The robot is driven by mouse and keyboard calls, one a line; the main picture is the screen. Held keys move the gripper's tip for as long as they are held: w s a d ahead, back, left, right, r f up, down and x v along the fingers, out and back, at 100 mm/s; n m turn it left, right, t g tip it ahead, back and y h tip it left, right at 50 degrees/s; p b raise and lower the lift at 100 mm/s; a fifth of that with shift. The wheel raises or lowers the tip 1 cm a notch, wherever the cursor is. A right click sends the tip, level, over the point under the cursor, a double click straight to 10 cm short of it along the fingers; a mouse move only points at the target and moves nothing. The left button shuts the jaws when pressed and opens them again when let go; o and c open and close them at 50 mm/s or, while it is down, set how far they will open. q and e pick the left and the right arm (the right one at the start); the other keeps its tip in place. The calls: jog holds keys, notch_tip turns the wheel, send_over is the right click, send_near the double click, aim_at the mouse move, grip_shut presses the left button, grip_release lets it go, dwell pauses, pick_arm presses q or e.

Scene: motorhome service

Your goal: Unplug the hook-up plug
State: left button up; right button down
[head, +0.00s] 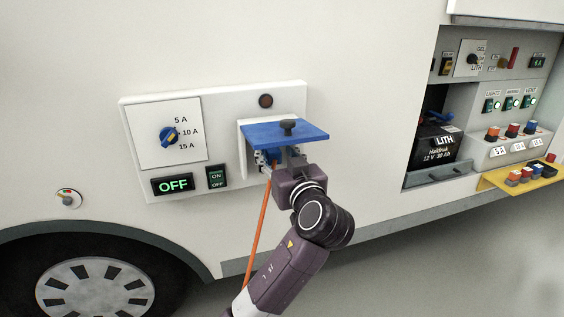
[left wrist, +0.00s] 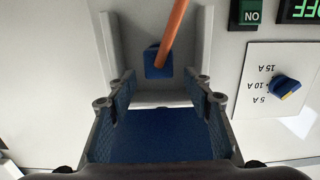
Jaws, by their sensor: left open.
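The blue hook-up plug (left wrist: 155,64) sits in its white inlet housing, with an orange cable (left wrist: 176,28) running from it. In the head view the cable (head: 257,232) hangs down, and the plug is mostly hidden behind my gripper. The blue lid (head: 284,133) of the inlet is raised above the plug. My left gripper (head: 274,160) is under the lid, just in front of the inlet. In the left wrist view its two fingers (left wrist: 160,92) are spread wide and empty, with the plug ahead between them and apart from them. My right gripper does not show.
Left of the inlet are an amp dial (head: 168,136), a lit OFF display (head: 173,184) and an ON/OFF switch (head: 217,177). A dark red lamp (head: 265,101) is above. An open compartment with a battery (head: 438,146) and a yellow tray (head: 500,181) are at right.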

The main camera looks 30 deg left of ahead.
pick_arm(q)
jog(key=shift+x, duration=1.3)
jog(key=shift+c, duration=0.5)
grip_shut()
jog(key=shift+s+d, duration=0.4)
jog(key=shift+d, duration=0.15)
jog(key=c, duration=0.7)
grip_release()
grip_shut()
